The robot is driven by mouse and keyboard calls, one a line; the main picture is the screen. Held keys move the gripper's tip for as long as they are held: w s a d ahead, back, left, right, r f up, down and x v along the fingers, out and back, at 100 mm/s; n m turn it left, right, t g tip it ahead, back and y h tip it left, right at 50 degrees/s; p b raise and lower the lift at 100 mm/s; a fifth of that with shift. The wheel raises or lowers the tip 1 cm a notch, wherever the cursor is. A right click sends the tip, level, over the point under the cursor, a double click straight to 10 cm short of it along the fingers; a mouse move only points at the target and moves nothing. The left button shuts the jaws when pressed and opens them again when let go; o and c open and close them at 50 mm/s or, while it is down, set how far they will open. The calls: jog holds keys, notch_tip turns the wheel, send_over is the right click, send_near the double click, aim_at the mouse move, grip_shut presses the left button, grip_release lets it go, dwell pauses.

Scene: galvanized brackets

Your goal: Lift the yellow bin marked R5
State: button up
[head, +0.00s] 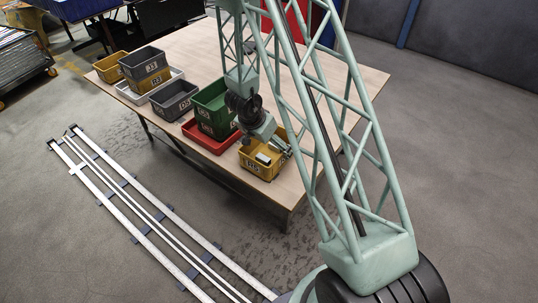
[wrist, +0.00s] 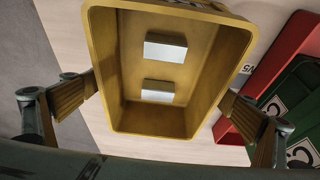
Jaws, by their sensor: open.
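A yellow bin (head: 262,170) stands near the front right edge of the table, with a pale label on its front that is too small to read surely. In the wrist view the same bin (wrist: 112,122) is seen from above, with two grey metal blocks (wrist: 165,48) inside. My gripper (head: 272,144) is over this bin. In the wrist view my gripper (wrist: 166,98) is open, with one finger on each side of the bin. I cannot tell whether the fingers touch its walls.
A red tray (head: 211,142) holding a green bin (head: 212,112) stands close to the left. Further left are a dark grey bin (head: 174,99), a grey bin (head: 143,62) stacked on a yellow one, and another yellow bin (head: 110,67). The table's (head: 330,85) back right is clear.

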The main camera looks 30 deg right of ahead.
dwell(0.3)
jog(key=c, duration=0.8)
jog(key=shift+r, duration=0.15)
jog(key=shift+r+p, duration=1)
jog(key=shift+r, duration=0.7)
jog(key=s+a+b, duration=0.1)
jog(key=s+a, duration=0.3)
jog(key=s, duration=0.2)
jog(key=s+a+r+b, duration=0.1)
jog(key=s+a, duration=0.3)
jog(key=s, duration=0.3)
jog(key=shift+s+a+r, duration=0.15)
jog(key=shift+s+a, duration=0.15)
